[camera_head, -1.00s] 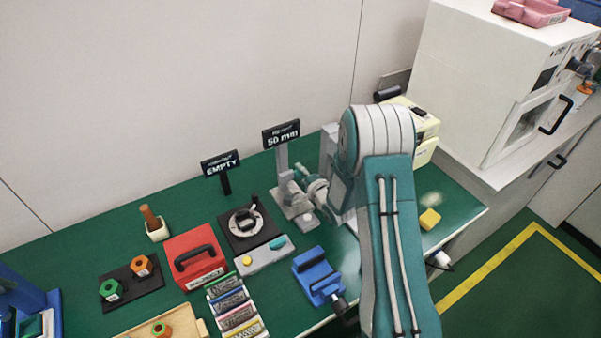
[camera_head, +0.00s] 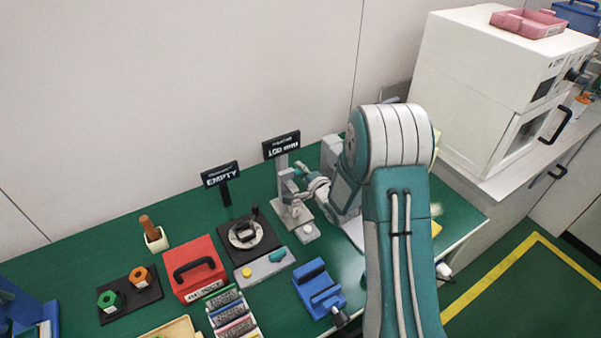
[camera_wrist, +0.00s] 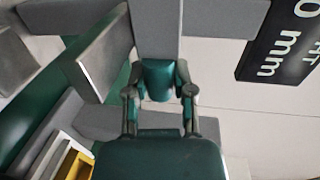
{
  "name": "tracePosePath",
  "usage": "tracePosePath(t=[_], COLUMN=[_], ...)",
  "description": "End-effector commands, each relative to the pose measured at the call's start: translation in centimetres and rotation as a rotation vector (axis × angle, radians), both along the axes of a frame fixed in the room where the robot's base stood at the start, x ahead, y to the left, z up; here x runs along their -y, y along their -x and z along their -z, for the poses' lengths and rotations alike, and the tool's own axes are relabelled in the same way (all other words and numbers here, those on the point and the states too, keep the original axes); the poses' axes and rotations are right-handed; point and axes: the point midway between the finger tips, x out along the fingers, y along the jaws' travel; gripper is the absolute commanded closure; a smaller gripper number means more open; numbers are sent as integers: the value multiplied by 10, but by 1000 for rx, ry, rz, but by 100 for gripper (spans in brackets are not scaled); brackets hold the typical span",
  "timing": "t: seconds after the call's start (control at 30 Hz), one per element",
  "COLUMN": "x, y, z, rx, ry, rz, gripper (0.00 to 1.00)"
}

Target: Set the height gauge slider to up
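The height gauge is a grey post (camera_head: 284,165) on a grey base at the back of the green bench. The black sign (camera_head: 281,145) above it reads 100 mm. My gripper (camera_head: 298,182) is at the post, on its right side, and hides part of it and the slider. In the wrist view my gripper (camera_wrist: 160,82) has its two fingers close to the grey post (camera_wrist: 156,28). Whether the fingertips are closed on the slider cannot be made out. Part of the sign (camera_wrist: 285,45) shows at the upper right.
Left of the gauge stand an EMPTY sign (camera_head: 221,175), a dark plate with a round ring (camera_head: 244,232) and a red box (camera_head: 193,267). A blue vise (camera_head: 319,289) is in front. A white oven cabinet (camera_head: 480,90) stands at the right.

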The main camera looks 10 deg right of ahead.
Motion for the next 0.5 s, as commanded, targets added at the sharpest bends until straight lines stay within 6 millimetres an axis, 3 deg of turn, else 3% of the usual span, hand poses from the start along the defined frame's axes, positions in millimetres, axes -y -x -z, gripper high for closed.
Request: tracePosePath(t=[0.03,0.07,0.5], x=[0,0,2], y=[-1,-1,3], z=[-4,-4,-2], rx=[9,9,5], ry=[-1,-1,0], rz=[0,0,1], gripper=[46,33,32])
